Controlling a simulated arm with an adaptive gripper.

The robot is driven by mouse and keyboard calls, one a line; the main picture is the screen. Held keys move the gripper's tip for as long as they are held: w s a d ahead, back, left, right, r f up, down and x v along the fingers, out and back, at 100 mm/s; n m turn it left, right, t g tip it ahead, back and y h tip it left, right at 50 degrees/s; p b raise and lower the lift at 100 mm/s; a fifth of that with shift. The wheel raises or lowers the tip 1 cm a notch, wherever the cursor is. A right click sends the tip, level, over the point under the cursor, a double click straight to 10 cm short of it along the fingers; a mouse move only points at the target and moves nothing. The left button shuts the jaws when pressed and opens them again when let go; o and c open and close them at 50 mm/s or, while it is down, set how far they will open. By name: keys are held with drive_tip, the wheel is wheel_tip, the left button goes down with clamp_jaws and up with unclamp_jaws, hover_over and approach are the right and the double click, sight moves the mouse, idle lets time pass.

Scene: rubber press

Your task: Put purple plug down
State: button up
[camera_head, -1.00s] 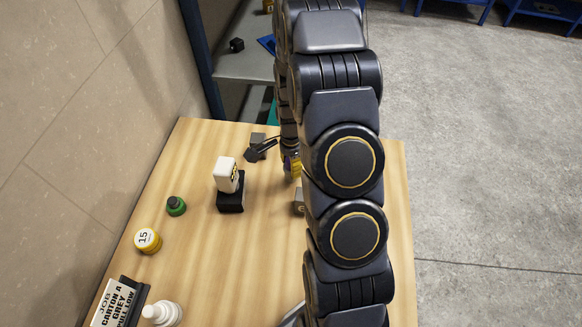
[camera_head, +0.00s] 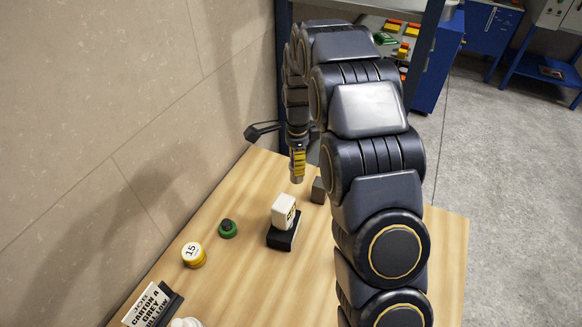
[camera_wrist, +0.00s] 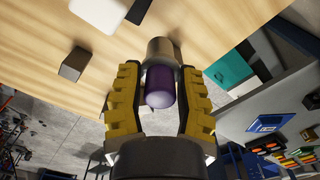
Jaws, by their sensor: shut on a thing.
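The purple plug (camera_wrist: 160,88) sits between the yellow-padded fingers of my gripper (camera_wrist: 160,74) in the wrist view. The fingers are shut on it. A metallic cylinder (camera_wrist: 163,50) shows in line with the plug beyond the fingertips. In the head view my gripper (camera_head: 297,162) hangs pointing down near the table's far end. The metal tip (camera_head: 296,178) shows below its yellow pads, seemingly above the tabletop. The purple part cannot be made out there.
On the wooden table (camera_head: 215,280) stand a grey block (camera_head: 318,190), a white block (camera_head: 284,211) on a black base (camera_head: 284,237), a green round piece (camera_head: 228,229), a yellow "15" piece (camera_head: 193,255) and a job sign (camera_head: 148,307). A wall borders the left.

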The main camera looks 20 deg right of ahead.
drive_tip(key=w+f, duration=0.3)
drive_tip(key=w, duration=0.1)
drive_tip(key=w+d+f, duration=0.1)
drive_tip(key=w+f, duration=0.2)
drive_tip(key=w+d+f, duration=0.1)
drive_tip(key=w+f, duration=0.2)
drive_tip(key=w, duration=0.1)
drive_tip(key=shift+w+d, duration=0.25)
drive_tip(key=shift+w, duration=0.1)
drive_tip(key=shift+w+f, duration=0.1)
drive_tip(key=shift+f, duration=1.45)
drive_tip(key=shift+f, duration=0.15)
drive_tip(key=o, duration=1)
drive_tip(key=shift+c, duration=0.2)
